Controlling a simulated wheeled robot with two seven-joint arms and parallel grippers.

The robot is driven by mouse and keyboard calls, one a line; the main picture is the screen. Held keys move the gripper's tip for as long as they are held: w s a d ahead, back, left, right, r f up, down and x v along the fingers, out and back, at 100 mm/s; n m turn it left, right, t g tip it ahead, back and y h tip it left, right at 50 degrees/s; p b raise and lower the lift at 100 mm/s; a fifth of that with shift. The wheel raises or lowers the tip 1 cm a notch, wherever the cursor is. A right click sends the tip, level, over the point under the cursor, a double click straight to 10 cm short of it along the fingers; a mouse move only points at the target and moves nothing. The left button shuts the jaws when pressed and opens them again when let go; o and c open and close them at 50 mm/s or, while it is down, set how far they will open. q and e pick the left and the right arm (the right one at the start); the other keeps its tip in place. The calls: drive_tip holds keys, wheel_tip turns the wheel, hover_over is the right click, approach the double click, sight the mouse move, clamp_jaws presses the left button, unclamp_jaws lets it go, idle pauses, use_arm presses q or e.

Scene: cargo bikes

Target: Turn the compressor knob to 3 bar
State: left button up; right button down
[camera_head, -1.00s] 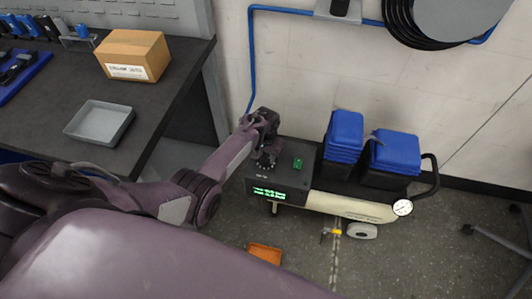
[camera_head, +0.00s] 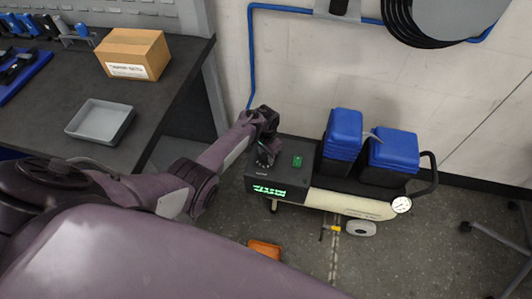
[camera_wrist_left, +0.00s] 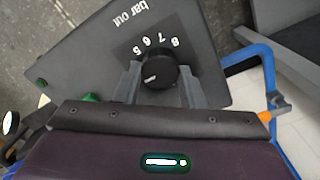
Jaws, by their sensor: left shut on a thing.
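The compressor (camera_head: 345,204) stands on the floor by the wall, with a dark control box (camera_head: 275,180) at its left end. My left gripper (camera_head: 265,160) reaches down onto the top of that box. In the left wrist view its two fingers are shut on the black round knob (camera_wrist_left: 158,72), one on each side. The knob's white mark points to the lower left, towards the left finger. The printed numbers 5 to 8 show around the knob; lower numbers are hidden, so the exact setting cannot be read. My right gripper is not in view.
A green button (camera_head: 297,161) sits beside the knob, and the green display (camera_head: 270,190) is too small to read. Blue-topped units (camera_head: 394,150) and a gauge (camera_head: 401,204) are at right. A workbench (camera_head: 165,75) stands left. An orange object (camera_head: 264,249) lies on the floor.

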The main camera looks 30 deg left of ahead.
sight(266, 156)
use_arm(q)
drive_tip(key=shift+w, duration=0.1)
drive_tip(key=o, duration=1)
wheel_tip(266, 156, up, 7)
drive_tip(key=shift+f+p, duration=0.1)
drive_tip(key=shift+p, duration=1)
drive_tip(key=shift+r, duration=0.55)
